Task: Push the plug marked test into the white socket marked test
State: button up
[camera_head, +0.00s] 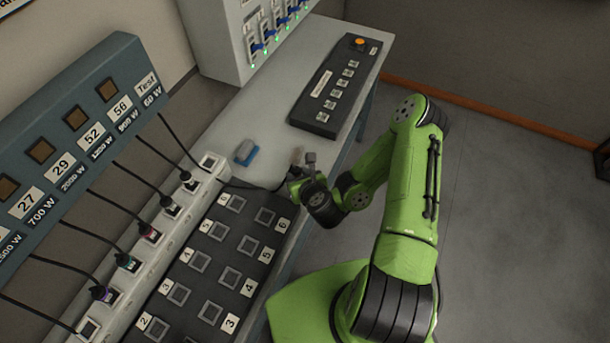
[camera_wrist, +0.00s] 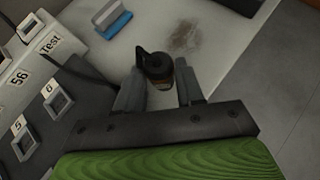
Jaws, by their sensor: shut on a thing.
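A dark round plug (camera_wrist: 157,70) with a brownish lower part sits between the fingers of my gripper (camera_wrist: 160,90) in the wrist view. My gripper (camera_head: 306,165) is shut on it above the grey tabletop, right of the socket strip. No mark is readable on the plug. A dark cable runs from the strip side towards my gripper. The white socket (camera_wrist: 29,28) beside the label Test is at the left edge in the wrist view. It also shows at the upper end of the white strip (camera_head: 208,163) in the head view, apart from my gripper, and looks empty.
A blue block with a white part (camera_head: 245,152) lies on the table near the strip's end. A black panel with numbered square sockets (camera_head: 205,265) lies along the strip. Several cabled plugs stand in the other strip sockets. A black button box (camera_head: 335,90) lies further back.

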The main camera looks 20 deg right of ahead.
jog(key=w+a+r+n+g+y+p, duration=0.2)
jog(key=w+a+r+n+y+p, duration=0.25)
jog(key=a, duration=0.65)
jog(key=w+a+r+n+g+y+p, duration=0.1)
jog(key=w+a+r+n+g+y, duration=0.2)
jog(key=w+a+r, duration=0.6)
jog(key=shift+n+t, duration=0.55)
jog(key=shift+t, duration=0.15)
jog(key=f+b, duration=0.1)
jog(key=f, duration=0.1)
jog(key=s+a+f+b, duration=0.1)
jog(key=f+b, duration=0.1)
jog(key=f, duration=0.1)
jog(key=a+f+b, duration=0.1)
jog(key=f+b, duration=0.1)
jog(key=f, duration=0.1)
jog(key=shift+s+a+f, duration=0.15)
jog(key=shift+s, duration=0.05)
jog(key=shift+f+b, duration=0.35)
jog(key=shift+f, duration=0.5)
jog(key=shift+s+f, duration=0.2)
jog(key=shift+f, duration=0.1)
jog(key=o, duration=1.2)
jog(key=shift+w, duration=0.1)
jog(key=shift+o, duration=0.2)
jog(key=shift+r, duration=0.1)
